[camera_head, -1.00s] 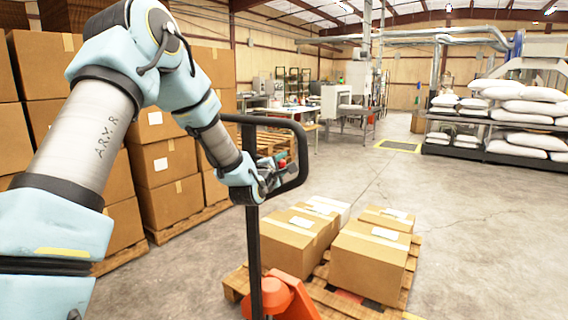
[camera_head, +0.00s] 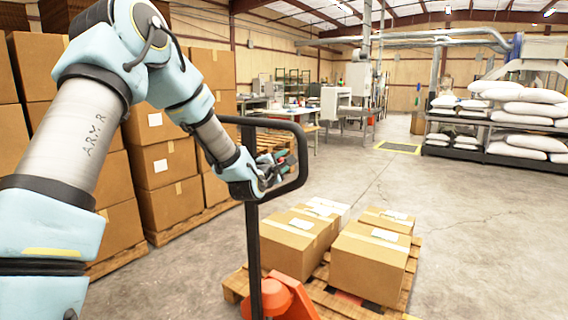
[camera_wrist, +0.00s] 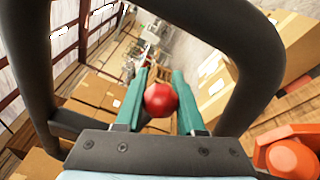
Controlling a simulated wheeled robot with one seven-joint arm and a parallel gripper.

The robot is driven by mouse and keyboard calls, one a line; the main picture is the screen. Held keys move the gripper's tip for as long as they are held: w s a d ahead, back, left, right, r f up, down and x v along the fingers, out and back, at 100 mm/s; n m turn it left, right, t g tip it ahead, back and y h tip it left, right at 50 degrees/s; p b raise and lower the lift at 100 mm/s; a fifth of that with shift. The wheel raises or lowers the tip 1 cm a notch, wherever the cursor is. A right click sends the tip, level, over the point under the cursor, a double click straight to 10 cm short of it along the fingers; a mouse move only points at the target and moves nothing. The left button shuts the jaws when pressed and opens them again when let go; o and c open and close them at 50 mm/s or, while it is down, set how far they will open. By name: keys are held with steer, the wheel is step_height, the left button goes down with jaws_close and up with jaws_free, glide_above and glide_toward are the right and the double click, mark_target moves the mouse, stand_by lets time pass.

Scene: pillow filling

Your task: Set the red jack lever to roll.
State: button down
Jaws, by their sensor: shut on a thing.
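The red knob of the jack lever (camera_wrist: 160,100) shows in the wrist view between my gripper's two teal fingers. My gripper (camera_wrist: 159,98) is shut on it, inside the black loop of the jack handle (camera_wrist: 250,50). In the head view my gripper (camera_head: 282,172) sits inside the same black loop handle (camera_head: 302,160), on its upper part.
The orange pallet jack body (camera_head: 285,297) stands below, under a wooden pallet (camera_head: 375,310) with several cardboard boxes (camera_head: 370,265). Stacked boxes (camera_head: 165,190) stand on the left. Sacks (camera_head: 525,110) lie on a rack at the right. The floor between is clear.

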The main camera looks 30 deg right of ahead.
steer(key=c, duration=0.5)
jaws_free()
steer(key=shift+s+a, duration=0.1)
steer(key=b+v, duration=0.3)
steer(key=v, duration=0.7)
steer(key=shift+s+a, duration=0.2)
steer(key=shift+s, duration=0.05)
